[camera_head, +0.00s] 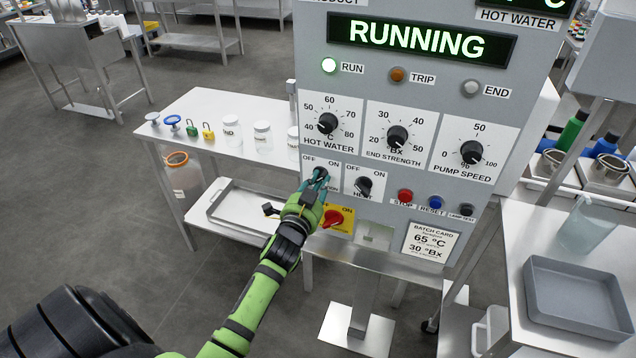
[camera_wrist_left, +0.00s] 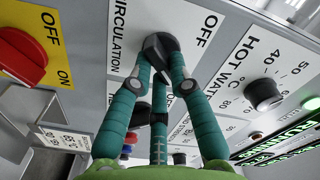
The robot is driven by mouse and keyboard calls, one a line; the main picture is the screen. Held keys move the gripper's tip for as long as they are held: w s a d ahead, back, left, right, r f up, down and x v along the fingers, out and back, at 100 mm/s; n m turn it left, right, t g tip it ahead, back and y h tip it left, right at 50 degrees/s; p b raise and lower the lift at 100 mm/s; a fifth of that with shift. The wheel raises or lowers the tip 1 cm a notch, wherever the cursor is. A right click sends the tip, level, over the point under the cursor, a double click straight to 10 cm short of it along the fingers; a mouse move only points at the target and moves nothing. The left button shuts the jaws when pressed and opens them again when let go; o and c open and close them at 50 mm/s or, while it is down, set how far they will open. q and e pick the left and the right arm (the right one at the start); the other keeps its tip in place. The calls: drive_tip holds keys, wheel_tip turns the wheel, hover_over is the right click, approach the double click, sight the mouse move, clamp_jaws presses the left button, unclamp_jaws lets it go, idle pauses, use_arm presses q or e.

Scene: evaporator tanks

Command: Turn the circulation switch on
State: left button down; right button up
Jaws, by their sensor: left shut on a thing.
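The circulation switch (camera_head: 321,173) is a black rotary knob on a white plate marked OFF and ON, at the lower left of the grey control panel. It also shows in the left wrist view (camera_wrist_left: 159,45), beside the word CIRCULATION. My left gripper (camera_head: 316,184) has its teal fingers closed around the knob. In the left wrist view its fingers (camera_wrist_left: 160,80) touch the knob from both sides. The fingers partly cover the knob and plate, and I cannot tell exactly which way its pointer faces. My right gripper is not in view.
The heat switch (camera_head: 364,186) is just right, and the red knob on yellow (camera_head: 333,217) just below. The display (camera_head: 420,42) reads RUNNING and the green RUN lamp (camera_head: 329,65) is lit. A white table (camera_head: 215,115) with jars stands left, a grey tray (camera_head: 578,297) right.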

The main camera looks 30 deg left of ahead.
use_arm(q)
drive_tip(key=c, duration=1.1)
unclamp_jaws()
drive_tip(key=shift+c, duration=0.2)
drive_tip(key=v, duration=1.2)
